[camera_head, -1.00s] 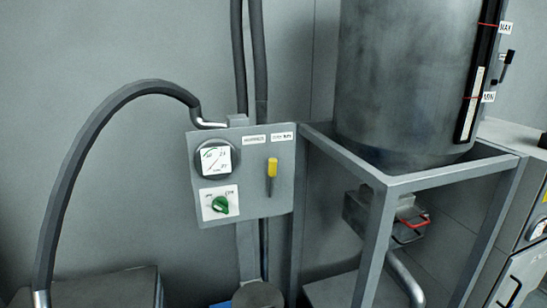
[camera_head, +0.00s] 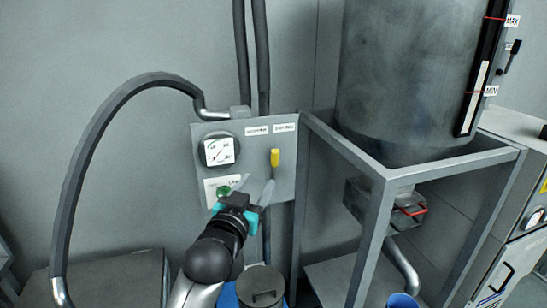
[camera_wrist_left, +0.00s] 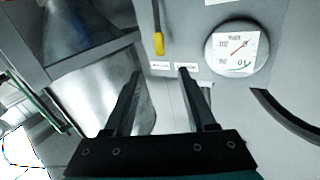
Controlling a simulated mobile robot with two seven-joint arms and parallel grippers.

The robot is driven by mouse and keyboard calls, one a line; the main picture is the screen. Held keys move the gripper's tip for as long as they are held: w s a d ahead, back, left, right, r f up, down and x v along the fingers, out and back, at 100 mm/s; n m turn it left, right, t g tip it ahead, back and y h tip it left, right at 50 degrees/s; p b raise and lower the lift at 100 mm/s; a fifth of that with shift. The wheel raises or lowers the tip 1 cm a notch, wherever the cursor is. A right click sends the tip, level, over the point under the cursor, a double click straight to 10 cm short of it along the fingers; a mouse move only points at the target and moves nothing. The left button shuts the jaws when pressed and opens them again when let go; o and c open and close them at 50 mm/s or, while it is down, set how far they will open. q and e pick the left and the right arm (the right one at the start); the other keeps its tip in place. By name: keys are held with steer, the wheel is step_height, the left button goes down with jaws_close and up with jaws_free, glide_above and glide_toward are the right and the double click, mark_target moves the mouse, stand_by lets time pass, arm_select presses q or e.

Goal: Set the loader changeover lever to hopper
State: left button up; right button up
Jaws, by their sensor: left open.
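The changeover lever (camera_head: 275,158) has a yellow grip at its upper end and stands roughly upright on the grey control panel (camera_head: 287,142). Two small labels sit above it; their text is too small to read surely. My left gripper (camera_head: 254,186) is open and empty in front of the panel, below the yellow grip. Its right finger overlaps the lower part of the lever in the head view. In the left wrist view the scene is upside down, and the yellow grip (camera_wrist_left: 158,43) appears beyond the gap between the open fingers (camera_wrist_left: 159,73). I see no contact.
A round gauge (camera_head: 219,151) and a green knob (camera_head: 223,191), partly covered by my gripper, are left of the lever. A hopper (camera_head: 405,75) on a grey frame (camera_head: 372,240) stands to the right. A thick hose (camera_head: 88,150) arches at left.

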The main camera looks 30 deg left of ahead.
mark_target(274, 157)
arm_select(q)
steer(key=x, duration=1.3)
steer(key=shift+w+f, duration=0.1)
steer(key=shift+w, duration=0.15)
jaws_close()
stand_by(1.1)
